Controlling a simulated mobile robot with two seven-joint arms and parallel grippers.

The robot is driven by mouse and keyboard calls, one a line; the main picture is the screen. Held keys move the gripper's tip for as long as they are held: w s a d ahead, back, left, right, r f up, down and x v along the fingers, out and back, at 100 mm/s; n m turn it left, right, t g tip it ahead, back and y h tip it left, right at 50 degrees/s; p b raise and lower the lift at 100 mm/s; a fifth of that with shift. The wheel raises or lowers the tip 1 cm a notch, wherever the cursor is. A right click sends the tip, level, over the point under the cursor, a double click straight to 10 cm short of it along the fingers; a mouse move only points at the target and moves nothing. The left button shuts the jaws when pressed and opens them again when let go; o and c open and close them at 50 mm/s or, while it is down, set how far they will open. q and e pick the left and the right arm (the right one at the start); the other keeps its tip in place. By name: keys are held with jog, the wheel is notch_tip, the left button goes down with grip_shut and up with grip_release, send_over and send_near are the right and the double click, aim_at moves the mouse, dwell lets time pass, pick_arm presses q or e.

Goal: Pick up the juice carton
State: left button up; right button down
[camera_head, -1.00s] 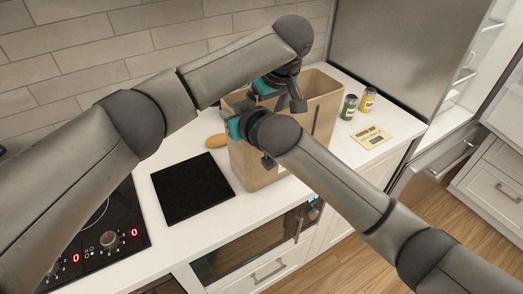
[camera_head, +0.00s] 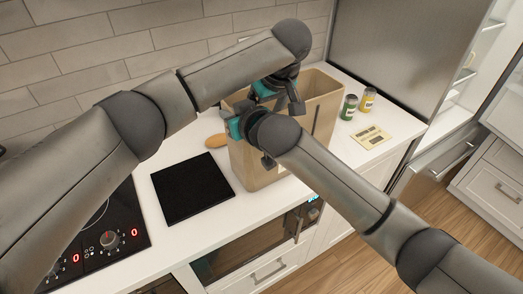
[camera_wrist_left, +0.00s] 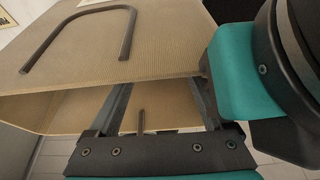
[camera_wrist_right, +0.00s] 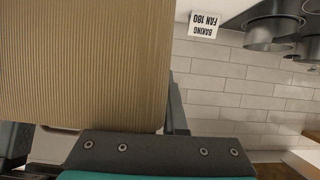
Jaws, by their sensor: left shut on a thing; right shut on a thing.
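No juice carton can be made out in any view. A tall open brown paper bag (camera_head: 318,105) stands on the white counter. Its ribbed wall and a dark handle fill much of the left wrist view (camera_wrist_left: 150,60), and its wall also shows in the right wrist view (camera_wrist_right: 85,60). My left gripper (camera_head: 281,97) is at the bag's top, shut on the bag. My right gripper (camera_head: 250,142) is at the bag's near left side, also shut on it. My arms hide part of the bag's rim, and its inside is mostly hidden.
A green-labelled jar (camera_head: 349,107) and a yellow-labelled jar (camera_head: 368,100) stand right of the bag, with a pale card (camera_head: 372,137) in front. A black mat (camera_head: 193,187), a tan rounded object (camera_head: 216,141) and the hob (camera_head: 100,235) lie left. The fridge is at the right.

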pick_arm(q)
grip_shut()
jog(key=shift+r, duration=0.15)
notch_tip(320, 180, up, 28)
dwell(0.4)
pick_arm(e)
jog(key=c, duration=0.9)
grip_release()
